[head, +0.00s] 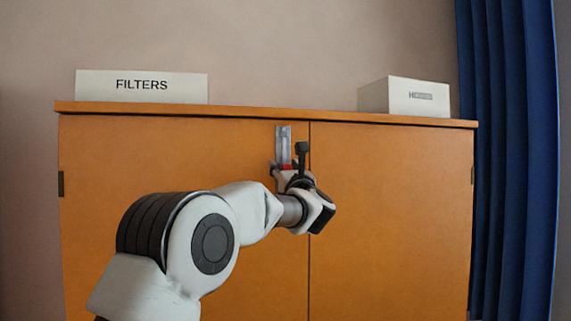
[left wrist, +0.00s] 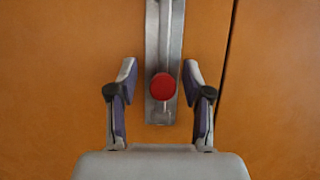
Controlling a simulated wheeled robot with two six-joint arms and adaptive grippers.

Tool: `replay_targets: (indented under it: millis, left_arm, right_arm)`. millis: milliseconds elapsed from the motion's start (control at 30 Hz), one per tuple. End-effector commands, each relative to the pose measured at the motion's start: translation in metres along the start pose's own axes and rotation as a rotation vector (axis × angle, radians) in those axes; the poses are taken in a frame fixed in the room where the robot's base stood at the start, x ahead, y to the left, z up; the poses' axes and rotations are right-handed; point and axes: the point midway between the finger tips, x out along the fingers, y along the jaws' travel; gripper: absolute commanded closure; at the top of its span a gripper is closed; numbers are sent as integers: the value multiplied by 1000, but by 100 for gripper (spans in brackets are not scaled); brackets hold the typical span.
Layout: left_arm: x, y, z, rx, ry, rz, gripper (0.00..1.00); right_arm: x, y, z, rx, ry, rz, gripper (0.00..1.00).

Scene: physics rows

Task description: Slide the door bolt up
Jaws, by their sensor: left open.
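The door bolt is a grey metal plate (head: 284,140) with a rod, fixed upright on the left cabinet door near the gap between the doors. Its red knob (left wrist: 163,86) shows in the left wrist view near the lower part of the plate. In the head view the knob is mostly hidden behind my gripper. My left gripper (left wrist: 161,82) is open, with one finger on each side of the red knob. I see space between the knob and both fingers. My right gripper is in neither view.
The orange wooden cabinet (head: 390,210) has two doors. A box marked FILTERS (head: 140,88) stands on top at left, and a smaller white box (head: 400,97) at right. A blue curtain (head: 507,150) hangs at the right. My left arm covers part of the left door.

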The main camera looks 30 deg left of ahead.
Motion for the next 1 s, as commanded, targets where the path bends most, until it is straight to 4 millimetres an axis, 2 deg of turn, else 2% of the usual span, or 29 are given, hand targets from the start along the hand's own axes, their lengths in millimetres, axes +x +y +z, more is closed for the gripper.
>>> replay_targets:
  millis: [33, 167, 433, 700, 1000]
  left_arm:
    - [0, 0, -1, 0, 0, 0, 54]
    - [0, 0, -1, 1, 1, 0, 100]
    - [0, 0, 1, 0, 1, 0, 100]
    - [14, 0, 35, -1, 0, 1, 100]
    - [15, 0, 40, -1, -4, 0, 100]
  right_arm:
    - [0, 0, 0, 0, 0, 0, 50]
    - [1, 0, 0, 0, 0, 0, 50]
    - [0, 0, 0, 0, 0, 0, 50]
    - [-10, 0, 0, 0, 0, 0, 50]
    - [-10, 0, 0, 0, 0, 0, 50]
